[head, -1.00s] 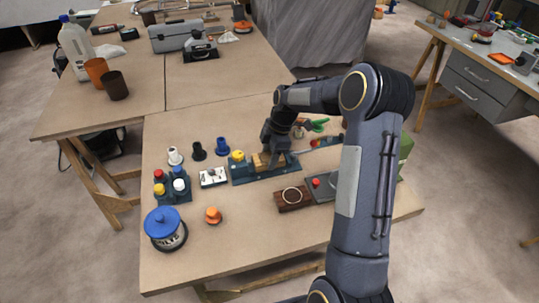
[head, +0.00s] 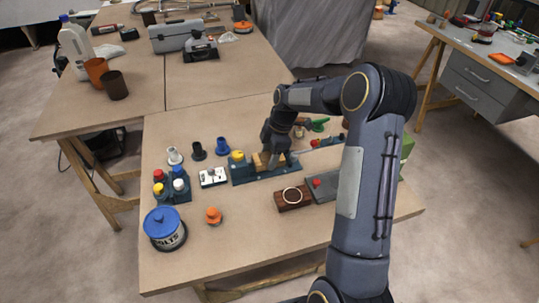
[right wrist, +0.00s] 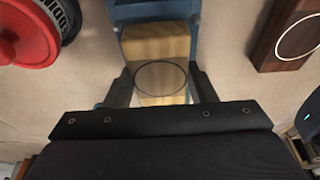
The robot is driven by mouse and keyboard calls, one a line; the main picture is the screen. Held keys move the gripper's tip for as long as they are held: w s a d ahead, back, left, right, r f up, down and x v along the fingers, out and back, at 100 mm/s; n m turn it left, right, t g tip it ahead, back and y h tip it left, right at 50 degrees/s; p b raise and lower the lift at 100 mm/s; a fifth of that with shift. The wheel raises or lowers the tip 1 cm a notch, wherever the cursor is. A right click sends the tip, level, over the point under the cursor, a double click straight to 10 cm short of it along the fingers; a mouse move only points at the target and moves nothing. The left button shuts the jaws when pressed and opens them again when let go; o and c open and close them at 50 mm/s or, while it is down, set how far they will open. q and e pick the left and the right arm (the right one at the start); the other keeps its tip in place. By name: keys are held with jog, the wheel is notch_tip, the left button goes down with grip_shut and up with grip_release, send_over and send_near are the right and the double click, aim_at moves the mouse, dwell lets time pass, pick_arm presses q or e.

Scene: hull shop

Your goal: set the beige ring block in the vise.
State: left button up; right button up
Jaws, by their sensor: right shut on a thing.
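The beige ring block (right wrist: 155,42) is pale wood with a thin dark ring on its face. In the right wrist view it lies between the two fingers of my right gripper (right wrist: 161,90), which is shut on it. The blue vise (right wrist: 155,11) shows beyond the block and along its sides. In the head view the vise (head: 240,176) is a long blue fixture on the near table, and my right gripper (head: 269,163) is low over it, partly hiding the block (head: 259,160). I cannot tell whether the block rests on the vise. My left gripper is not in view.
A dark wooden block with a pale ring (head: 281,201) lies right of and nearer than the vise. A white plate (head: 213,178), blue-lidded jar (head: 165,228) and orange knob (head: 213,216) stand to the left. The near table front is clear.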

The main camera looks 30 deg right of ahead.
jog(key=shift+f+b, duration=0.45)
jog(key=shift+f, duration=0.15)
jog(key=o, duration=0.7)
jog(key=shift+o, duration=0.2)
jog(key=p+v, duration=0.7)
jog(key=v, duration=0.4)
jog(key=shift+a+r, duration=0.1)
jog(key=shift+r, duration=0.05)
dwell(0.4)
